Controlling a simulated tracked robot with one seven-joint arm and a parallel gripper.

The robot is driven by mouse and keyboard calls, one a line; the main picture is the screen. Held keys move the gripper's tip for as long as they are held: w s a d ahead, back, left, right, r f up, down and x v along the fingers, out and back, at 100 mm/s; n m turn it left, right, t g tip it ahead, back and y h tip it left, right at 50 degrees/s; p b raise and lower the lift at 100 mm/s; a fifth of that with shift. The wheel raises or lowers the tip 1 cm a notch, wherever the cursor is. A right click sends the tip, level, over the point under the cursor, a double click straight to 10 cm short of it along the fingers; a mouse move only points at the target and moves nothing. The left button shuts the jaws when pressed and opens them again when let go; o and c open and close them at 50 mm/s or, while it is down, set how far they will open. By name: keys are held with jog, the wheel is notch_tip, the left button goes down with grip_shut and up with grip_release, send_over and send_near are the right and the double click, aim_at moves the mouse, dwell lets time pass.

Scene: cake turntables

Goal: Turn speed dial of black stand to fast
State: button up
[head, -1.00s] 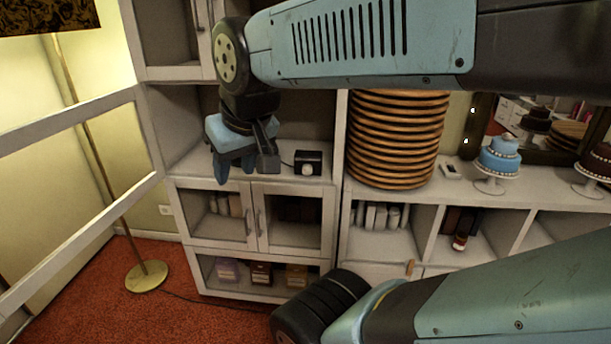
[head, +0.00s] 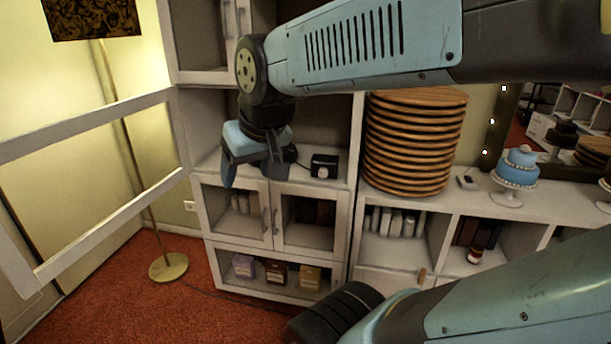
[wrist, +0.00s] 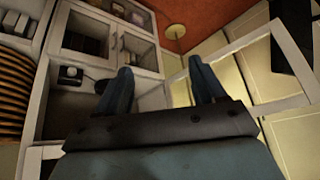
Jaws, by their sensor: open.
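A small black box with a pale round dial (head: 324,166) sits on the middle shelf of the white cabinet; I take it for the speed control. A thin cable runs from it to the left, behind my gripper. In the wrist view the box (wrist: 70,76) is at the upper left, its dial setting too small to read. A dark round shape (wrist: 104,86), possibly the black stand, is partly hidden by a finger there. My gripper (head: 252,172) is open and empty, left of the box and apart from it in the picture. Its two blue fingers (wrist: 160,68) point away from the wrist camera.
A tall stack of wooden boards (head: 415,145) stands right of the cabinet's side wall (head: 357,150). A blue cake on a white stand (head: 508,195) is farther right. A white rail frame (head: 90,125) and a lamp base (head: 168,267) are at the left.

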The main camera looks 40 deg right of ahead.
aim_at(322, 174)
jog(key=w+d+f+m+t+h, duration=0.15)
jog(key=w+d+f, duration=0.25)
jog(key=w, duration=0.4)
jog(key=w+d+f+m, duration=0.3)
jog(key=w+d+f, duration=0.15)
jog(key=w, duration=0.35)
jog(key=w+d+f+m+t+h, duration=0.15)
jog(key=w+d+f, duration=0.3)
jog(key=w, duration=0.45)
jog(key=d+f+m+t+h, duration=0.1)
jog(key=d+f+t+h, duration=0.1)
jog(key=d+f+h, duration=1.4)
jog(key=w+d+y, duration=0.1)
jog(key=w+d, duration=0.2)
jog(key=d, duration=0.2)
jog(key=w+d+f+y, duration=0.1)
jog(key=w+d+y, duration=0.1)
jog(key=d, duration=0.4)
jog(key=w+d+f+y, duration=0.1)
jog(key=w+d, duration=0.2)
jog(key=d, duration=0.2)
jog(key=shift+w+d+f, duration=0.2)
jog(key=shift+w+d, duration=0.15)
jog(key=shift+d, duration=0.05)
